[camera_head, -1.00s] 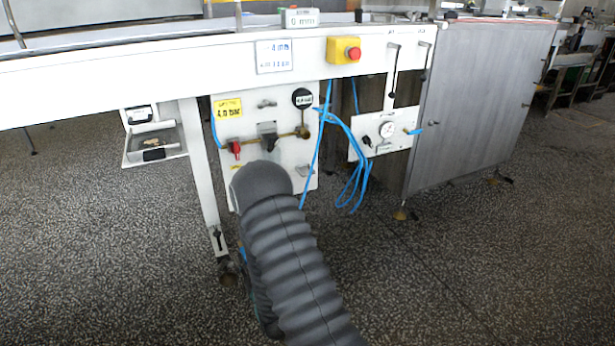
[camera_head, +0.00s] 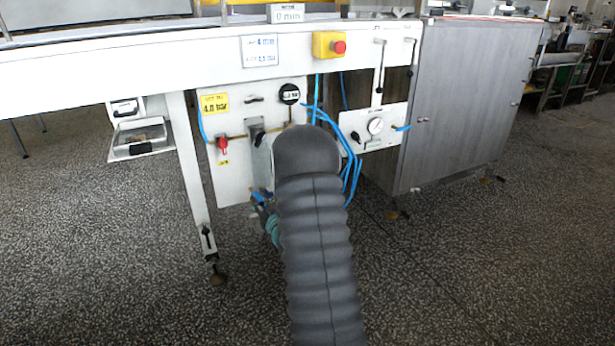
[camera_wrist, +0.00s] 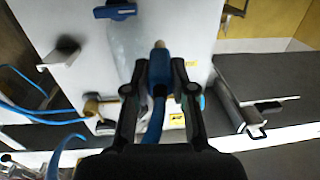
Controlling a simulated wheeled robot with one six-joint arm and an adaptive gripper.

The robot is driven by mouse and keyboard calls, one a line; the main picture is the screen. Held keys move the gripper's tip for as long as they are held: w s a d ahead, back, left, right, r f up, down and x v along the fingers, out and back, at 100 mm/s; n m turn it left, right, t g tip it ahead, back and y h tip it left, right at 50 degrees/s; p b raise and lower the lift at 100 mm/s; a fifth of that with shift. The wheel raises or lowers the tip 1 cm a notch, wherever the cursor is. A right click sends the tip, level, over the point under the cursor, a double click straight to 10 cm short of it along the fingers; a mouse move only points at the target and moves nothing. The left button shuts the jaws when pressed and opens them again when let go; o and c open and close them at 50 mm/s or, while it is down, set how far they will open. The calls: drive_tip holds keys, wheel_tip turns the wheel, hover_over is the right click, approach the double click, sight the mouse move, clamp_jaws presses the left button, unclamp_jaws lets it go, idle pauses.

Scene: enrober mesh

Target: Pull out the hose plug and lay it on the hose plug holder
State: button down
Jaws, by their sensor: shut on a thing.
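In the wrist view my gripper (camera_wrist: 159,75) is shut on the hose plug (camera_wrist: 159,58), a brass-coloured tip on a blue hose (camera_wrist: 154,125). The plug tip points up in that picture, in front of a white panel, and I see no socket around it. In the head view my grey arm hides most of the gripper and the plug. The white panel (camera_head: 228,180) stands under the machine beam there. A small bracket with a dark end (camera_wrist: 62,56) sticks out at the left in the wrist view; I cannot tell whether it is the hose plug holder.
A grey cabinet (camera_head: 465,110) stands further right. A white leg (camera_head: 193,170) borders the panel's left.

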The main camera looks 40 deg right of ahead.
drive_tip(key=s+d+r+h+b, duration=0.1)
drive_tip(key=s+d+r, duration=0.15)
drive_tip(key=d, duration=0.55)
drive_tip(key=s+d+r+b, duration=0.1)
drive_tip(key=d+r, duration=0.3)
drive_tip(key=d, duration=0.4)
drive_tip(key=shift+m, duration=0.4)
drive_tip(key=shift+w+d+f+b, duration=0.1)
drive_tip(key=shift+w+d+f, duration=0.1)
drive_tip(key=shift+w+f, duration=0.45)
drive_tip(key=shift+w+d+f+b, duration=0.1)
drive_tip(key=shift+w+d+f, duration=0.15)
drive_tip(key=shift+w, duration=0.7)
drive_tip(key=shift+w+d+f+b, duration=0.15)
drive_tip(key=shift+w+f, duration=0.35)
drive_tip(key=shift+w, duration=0.3)
drive_tip(key=c, duration=0.9)
unclamp_jaws()
drive_tip(key=shift+f, duration=0.1)
drive_tip(key=v, duration=1.2)
drive_tip(key=shift+a, duration=0.1)
